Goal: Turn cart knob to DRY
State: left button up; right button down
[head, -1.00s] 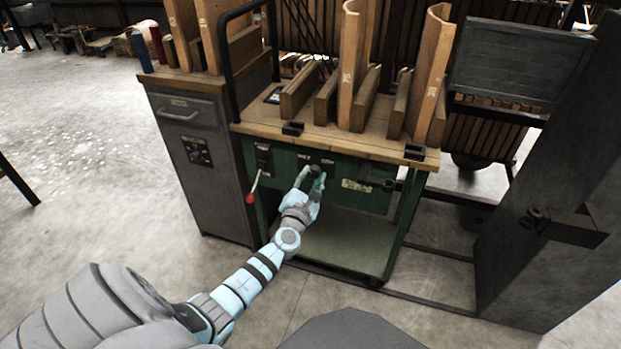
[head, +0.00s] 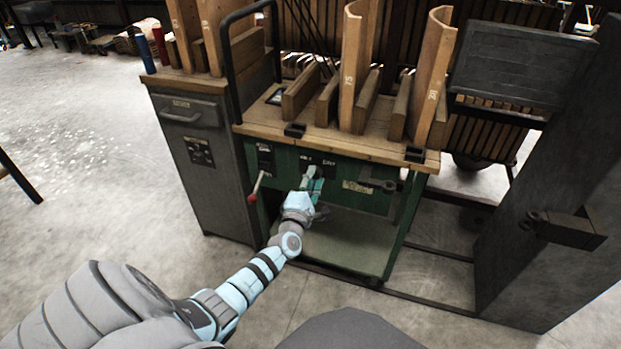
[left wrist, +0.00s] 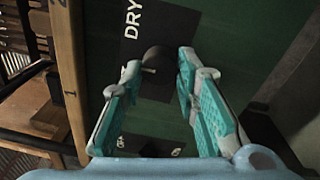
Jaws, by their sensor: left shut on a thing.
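The dark round knob (left wrist: 156,68) sits on a black plate on the cart's green front panel, in the left wrist view. The word DRY (left wrist: 132,18) stands sideways above it there, and other lettering is partly covered by a finger. A small pale mark shows on the knob's left side. My left gripper (left wrist: 158,82) has its teal fingers on both sides of the knob and is shut on it. In the head view my left gripper (head: 314,180) is at the panel and hides the knob. My right gripper is not in view.
The green cart (head: 282,170) has a wooden top with upright curved boards (head: 430,75). A red-tipped lever (head: 253,195) sticks out left of the gripper. A grey cabinet (head: 200,160) stands to the left, and a dark metal post (head: 555,180) to the right.

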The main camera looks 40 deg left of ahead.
pick_arm(q)
jog(key=shift+m+t+h+p, duration=0.35)
jog(key=shift+m+p, duration=0.6)
jog(key=shift+m, duration=3.95)
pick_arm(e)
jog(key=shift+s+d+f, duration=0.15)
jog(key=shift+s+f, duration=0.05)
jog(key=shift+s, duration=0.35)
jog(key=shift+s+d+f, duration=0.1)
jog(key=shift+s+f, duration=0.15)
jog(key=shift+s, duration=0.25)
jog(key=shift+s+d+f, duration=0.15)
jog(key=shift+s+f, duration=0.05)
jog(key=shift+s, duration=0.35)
pick_arm(q)
jog(key=shift+s+f, duration=0.1)
jog(key=o, duration=1.2)
jog(key=shift+c, duration=0.2)
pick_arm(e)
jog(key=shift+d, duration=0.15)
